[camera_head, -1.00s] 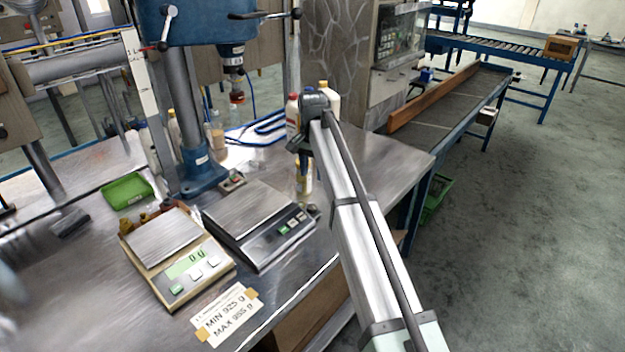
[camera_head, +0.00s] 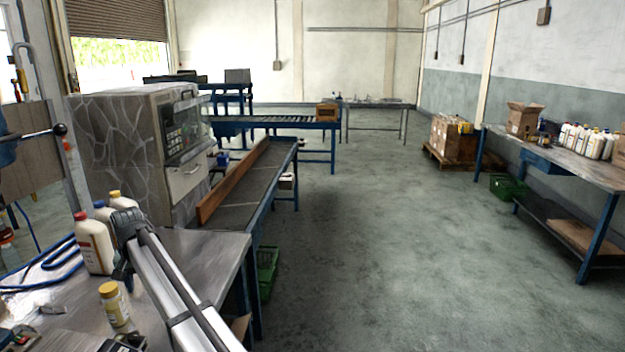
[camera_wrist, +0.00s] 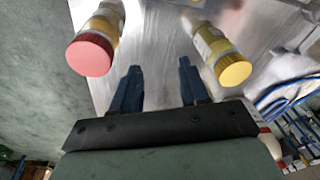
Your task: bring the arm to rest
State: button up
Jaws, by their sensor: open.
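My gripper (camera_wrist: 160,84) is open in the wrist view, its two blue fingers apart with nothing between them. Bare metal tabletop shows past the fingertips. A bottle with a red cap (camera_wrist: 90,54) is left of the fingers and a bottle with a yellow cap (camera_wrist: 233,68) is right of them; both are apart from the fingers. In the head view my arm reaches up from the bottom, and its dark end is over the workbench (camera_head: 205,255). A small yellow-capped bottle (camera_head: 115,307) stands on the bench near it. The fingers are hard to make out there.
White bottles, one red-capped (camera_head: 94,245), stand beside my arm's end. A blue hose (camera_head: 45,262) lies at left. A conveyor (camera_head: 255,180) runs behind the bench. A side table (camera_head: 575,165) with several bottles stands at right. The middle floor is clear.

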jog(key=w+d+f+n+t+y, duration=0.2)
jog(key=w+d+f+t, duration=0.15)
jog(key=w+d, duration=0.6)
jog(key=w+d+f+n+t+y, duration=0.2)
jog(key=w+d+f, duration=0.35)
jog(key=w, duration=0.75)
jog(key=s+d+f+m+g+h, duration=0.1)
jog(key=s+d+f+h, duration=0.25)
jog(key=d+f, duration=1.65)
jog(key=s+d+f+m+g+h, duration=0.25)
jog(key=s+d+f+g, duration=0.35)
jog(key=s+d+f, duration=1.5)
jog(key=s+d+f+m+g, duration=0.1)
jog(key=s+d, duration=0.3)
jog(key=s, duration=0.8)
jog(key=s+d+f+m+g, duration=0.1)
jog(key=s+d, duration=0.4)
jog(key=s, duration=0.7)
jog(key=s+d+f+m+g, duration=0.1)
jog(key=s+d+g, duration=0.3)
jog(key=s, duration=0.9)
jog(key=shift+d+f+m+y, duration=0.3)
jog(key=shift+d+f+m, duration=0.1)
jog(key=shift+m, duration=0.45)
